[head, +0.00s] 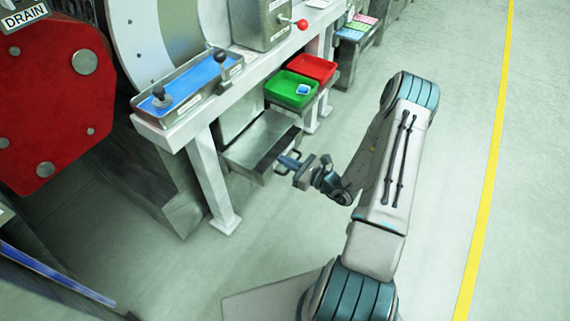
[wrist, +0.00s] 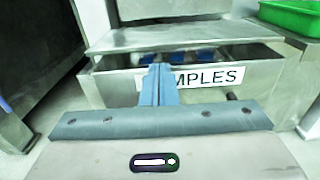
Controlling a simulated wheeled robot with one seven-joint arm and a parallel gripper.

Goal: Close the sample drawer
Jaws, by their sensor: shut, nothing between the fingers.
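The sample drawer (head: 262,140) is a grey metal drawer pulled out from under the white bench in the head view. In the wrist view its front (wrist: 262,85) carries a white label, partly hidden, reading "MPLES". A dark gap with some blue items shows above that front. My gripper (head: 284,161) is at the drawer's front side in the head view. In the wrist view its blue fingers (wrist: 160,80) are shut and empty, pointing at the drawer front and covering the label's left part. I cannot tell whether the fingertips touch the front.
A bench leg (head: 212,180) stands left of the drawer. A blue tray with knobs (head: 188,88) is on the bench. The floor to the right is clear.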

